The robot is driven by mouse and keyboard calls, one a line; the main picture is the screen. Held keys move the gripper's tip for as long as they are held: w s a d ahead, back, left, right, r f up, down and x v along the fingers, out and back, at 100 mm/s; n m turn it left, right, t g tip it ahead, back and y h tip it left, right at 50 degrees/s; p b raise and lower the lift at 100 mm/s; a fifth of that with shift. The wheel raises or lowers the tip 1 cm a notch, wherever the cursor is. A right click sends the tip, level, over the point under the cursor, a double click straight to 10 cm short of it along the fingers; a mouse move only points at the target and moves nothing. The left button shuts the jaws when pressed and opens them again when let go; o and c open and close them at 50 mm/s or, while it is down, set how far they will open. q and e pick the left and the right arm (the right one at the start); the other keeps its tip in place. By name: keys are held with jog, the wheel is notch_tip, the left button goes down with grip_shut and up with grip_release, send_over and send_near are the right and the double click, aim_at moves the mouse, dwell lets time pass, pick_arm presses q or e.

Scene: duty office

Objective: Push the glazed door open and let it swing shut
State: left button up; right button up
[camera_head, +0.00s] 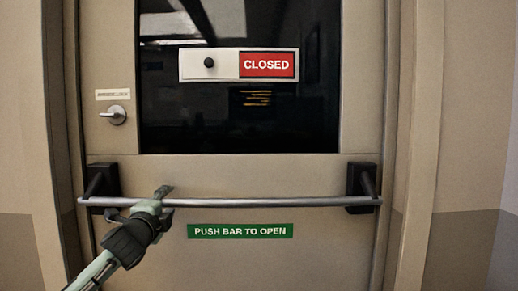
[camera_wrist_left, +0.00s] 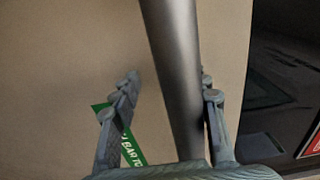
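The glazed door (camera_head: 260,172) is beige with a dark window (camera_head: 220,115) and appears shut in its frame. A silver push bar (camera_head: 270,202) runs across it between two black end brackets. My left gripper (camera_head: 146,201) is at the left part of the bar. In the left wrist view, the bar (camera_wrist_left: 172,60) passes between the spread fingers of my left gripper (camera_wrist_left: 168,84). The right-hand finger is close beside the bar, and I cannot tell whether it touches. The left-hand finger is apart from it. My right gripper is not in view.
A lever or knob lock (camera_head: 114,115) with a small label sits at the upper left. A slider sign (camera_head: 267,65) reads CLOSED. A green sign (camera_head: 240,231) below the bar reads PUSH BAR TO OPEN. The door frame (camera_head: 416,150) and walls stand on both sides.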

aim_at(169, 195)
pick_arm(q)
jog(key=shift+w+a, duration=0.15)
jog(key=shift+w, duration=1.1)
jog(key=w, duration=0.1)
jog(key=w+p, duration=0.1)
jog(key=w, duration=0.2)
jog(key=shift+w+a+r, duration=0.1)
jog(key=shift+w+r, duration=0.1)
jog(key=shift+r, duration=0.15)
jog(key=shift+w+f, duration=0.2)
jog(key=shift+w, duration=0.2)
jog(key=w+d+b, duration=0.1)
jog(key=w+b, duration=0.3)
jog(key=w, duration=0.7)
jog(key=shift+w+d, duration=0.2)
jog(key=shift+w, duration=0.1)
